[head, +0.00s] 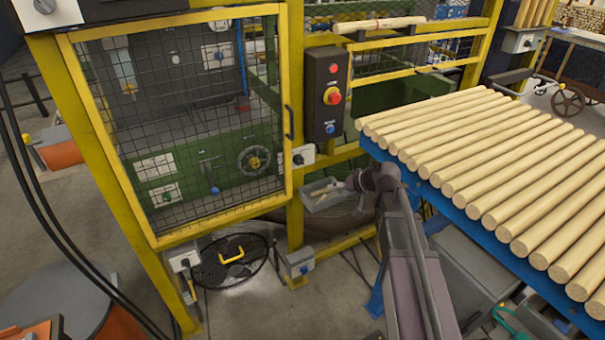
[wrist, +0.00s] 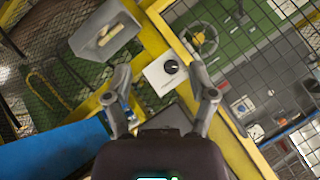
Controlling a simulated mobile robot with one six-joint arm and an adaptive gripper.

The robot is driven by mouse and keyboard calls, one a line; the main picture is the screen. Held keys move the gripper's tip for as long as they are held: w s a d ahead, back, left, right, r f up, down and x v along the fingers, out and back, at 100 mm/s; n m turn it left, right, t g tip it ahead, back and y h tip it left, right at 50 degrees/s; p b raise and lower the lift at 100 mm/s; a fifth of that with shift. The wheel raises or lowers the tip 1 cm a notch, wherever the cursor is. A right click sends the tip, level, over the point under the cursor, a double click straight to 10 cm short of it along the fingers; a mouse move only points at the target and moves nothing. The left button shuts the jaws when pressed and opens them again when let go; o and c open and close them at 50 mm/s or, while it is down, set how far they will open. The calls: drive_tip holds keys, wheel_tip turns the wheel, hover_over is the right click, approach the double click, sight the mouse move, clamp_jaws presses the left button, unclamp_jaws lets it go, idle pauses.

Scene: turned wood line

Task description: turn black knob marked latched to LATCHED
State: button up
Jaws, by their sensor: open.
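The black knob (wrist: 171,66) sits on a small pale box on a yellow post, seen between and beyond my fingers in the wrist view. It also shows in the head view (head: 298,159), right of the mesh door. Its marking and pointer are too small to read. My gripper (wrist: 160,70) is open and empty, its two fingers on either side of the box in the picture, apart from the knob. In the head view my gripper (head: 354,181) is right of and a little below the knob, partly hidden by my wrist.
The yellow mesh door (head: 205,120) stands left of the knob. A black panel with a red button (head: 333,97) is above it. A grey bin (head: 322,196) hangs below. The blue rack of wooden rods (head: 480,165) is close on the right. Another control box (head: 299,263) is lower down.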

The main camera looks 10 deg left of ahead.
sight(301, 161)
drive_tip(key=w+a+f+m+t+y+b, duration=0.1)
drive_tip(key=w+a+t+y+b, duration=0.2)
drive_tip(key=w+b, duration=0.4)
drive_tip(key=w+t, duration=0.1)
drive_tip(key=w, duration=0.4)
drive_tip(key=shift+w+a+f+y, duration=0.15)
drive_tip(key=shift+w+a+y, duration=0.1)
drive_tip(key=shift+a+y, duration=0.05)
drive_tip(key=shift+w+a+b, duration=0.1)
drive_tip(key=shift+a+b, duration=0.05)
drive_tip(key=shift+b, duration=0.15)
drive_tip(key=b+x, duration=0.3)
drive_tip(key=x, duration=1)
drive_tip(key=shift+w+a+b, duration=0.1)
drive_tip(key=shift+w+b, duration=0.2)
drive_tip(key=c, duration=0.9)
